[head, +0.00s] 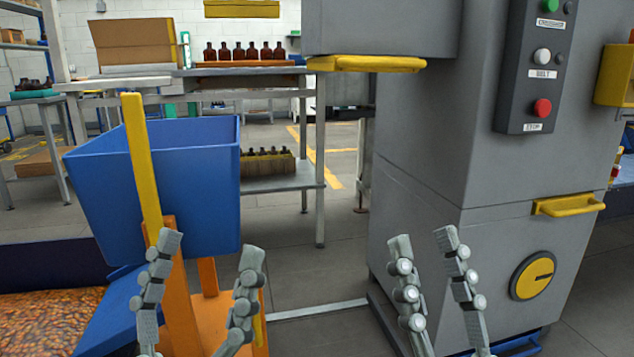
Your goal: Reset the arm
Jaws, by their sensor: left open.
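My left gripper (210,250) is at the lower left, fingers pointing up and spread wide. It is open with nothing between the fingers, and shows in front of the blue bin (195,185) and its orange stand (205,318). My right gripper (424,243) is at the lower middle, in front of the grey machine (440,205). Its fingers are apart and empty, closer together than the left ones. Both grippers are at about the same height in the picture. No contact with any object is visible.
A row of amber bottles (238,52) stands on a back table (310,93), with more bottles (268,152) in a crate on its lower shelf. A cardboard box (135,42) is at the back left. The machine carries a button panel (518,105). Bare floor (320,270) shows between bin and machine.

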